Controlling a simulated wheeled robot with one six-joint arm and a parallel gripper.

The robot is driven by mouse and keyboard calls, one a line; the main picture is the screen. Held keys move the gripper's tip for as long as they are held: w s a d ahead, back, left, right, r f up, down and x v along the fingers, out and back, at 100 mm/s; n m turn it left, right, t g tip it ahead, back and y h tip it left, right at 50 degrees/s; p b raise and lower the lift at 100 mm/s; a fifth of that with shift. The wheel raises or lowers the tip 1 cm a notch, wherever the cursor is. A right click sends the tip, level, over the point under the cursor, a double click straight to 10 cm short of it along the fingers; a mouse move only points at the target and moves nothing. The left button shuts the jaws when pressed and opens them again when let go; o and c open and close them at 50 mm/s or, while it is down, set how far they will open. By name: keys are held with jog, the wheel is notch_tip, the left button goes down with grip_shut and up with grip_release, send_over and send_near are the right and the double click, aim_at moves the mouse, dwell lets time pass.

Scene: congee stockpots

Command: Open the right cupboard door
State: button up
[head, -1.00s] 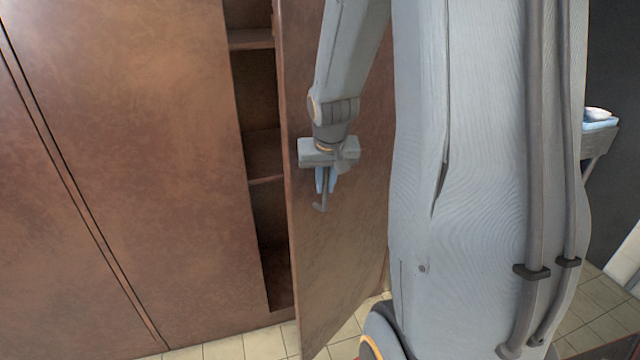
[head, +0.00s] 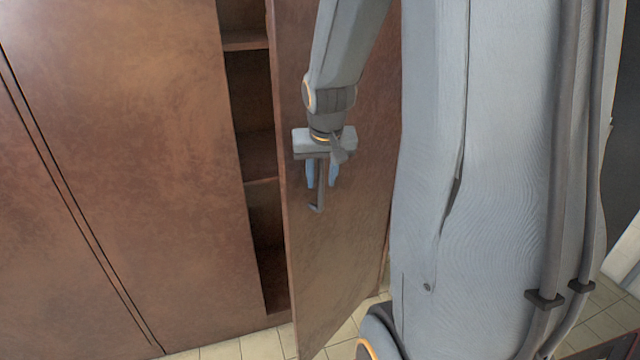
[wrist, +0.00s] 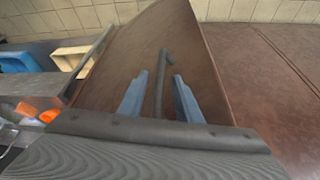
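The right cupboard door (head: 345,260) is brown and stands partly open, swung out from the cupboard. Its dark bar handle (head: 317,207) has a hooked end. My gripper (head: 321,178) is at the handle, in front of the door face. Its two blue fingers are apart, one on each side of the handle. In the wrist view, the handle (wrist: 160,85) runs between the spread fingers of my gripper (wrist: 160,90), with gaps visible on both sides. The door (wrist: 180,35) also shows behind them there. The upper part of the handle is hidden by my gripper.
The cupboard's dark interior with shelves (head: 258,168) shows in the gap left of the door. A closed brown door (head: 130,150) lies further left. Tiled floor (head: 262,346) is below. In the wrist view, a blue object (wrist: 18,62) and an orange item (wrist: 48,116) lie at left.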

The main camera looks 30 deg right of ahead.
jog(key=shift+b+v, duration=0.45)
jog(key=shift+v, duration=2.15)
jog(key=shift+w, duration=0.1)
